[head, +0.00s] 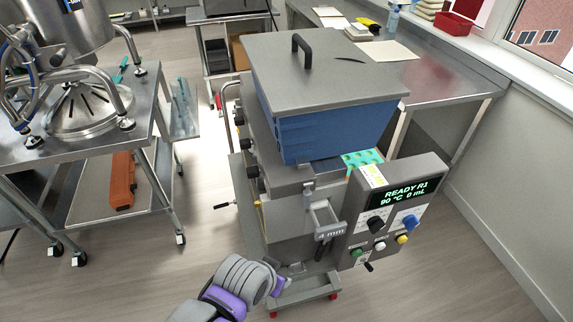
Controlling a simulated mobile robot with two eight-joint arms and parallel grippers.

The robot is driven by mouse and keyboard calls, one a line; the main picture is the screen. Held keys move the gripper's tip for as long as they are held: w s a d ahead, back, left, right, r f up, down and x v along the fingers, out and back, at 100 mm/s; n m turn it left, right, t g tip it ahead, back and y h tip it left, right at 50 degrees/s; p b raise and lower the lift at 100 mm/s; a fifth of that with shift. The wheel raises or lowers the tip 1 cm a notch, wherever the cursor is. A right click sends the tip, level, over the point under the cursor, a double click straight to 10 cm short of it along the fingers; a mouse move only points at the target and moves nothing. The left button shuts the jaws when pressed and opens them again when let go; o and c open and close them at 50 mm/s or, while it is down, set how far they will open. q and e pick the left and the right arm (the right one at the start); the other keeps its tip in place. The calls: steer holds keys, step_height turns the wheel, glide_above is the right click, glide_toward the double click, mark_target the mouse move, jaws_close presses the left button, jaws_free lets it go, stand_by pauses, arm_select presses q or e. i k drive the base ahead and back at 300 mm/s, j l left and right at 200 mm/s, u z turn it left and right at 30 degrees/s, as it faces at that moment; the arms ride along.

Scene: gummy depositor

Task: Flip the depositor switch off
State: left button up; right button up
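The depositor (300,215) is a grey machine on a wheeled base, with a blue hopper (335,128) under a grey lid. Its tilted control panel (428,178) is at the right, and the lit display (405,193) reads "READY R1 90 °C 0 mL". The panel has a black knob (376,224), a blue knob (410,221), and green, white and yellow buttons. A small black lever (368,267) sticks out at its lower edge; no label I can read marks the switch. My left gripper (282,274) is low, left of the panel and apart from it; its finger opening is unclear. My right gripper is out of view.
A metal cart (82,128) with a steel vessel stands at the left, an orange case (122,180) on its lower shelf. A steel bench (450,80) runs behind the depositor along the right wall. Floor is clear between cart and depositor.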

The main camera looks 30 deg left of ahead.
mark_target(369, 267)
steer(key=k+j, duration=0.1)
steer(key=j, duration=0.25)
steer(key=k+j, duration=0.1)
steer(key=j, duration=0.95)
steer(key=i+j, duration=0.1)
steer(key=j, duration=0.2)
steer(key=i, duration=0.25)
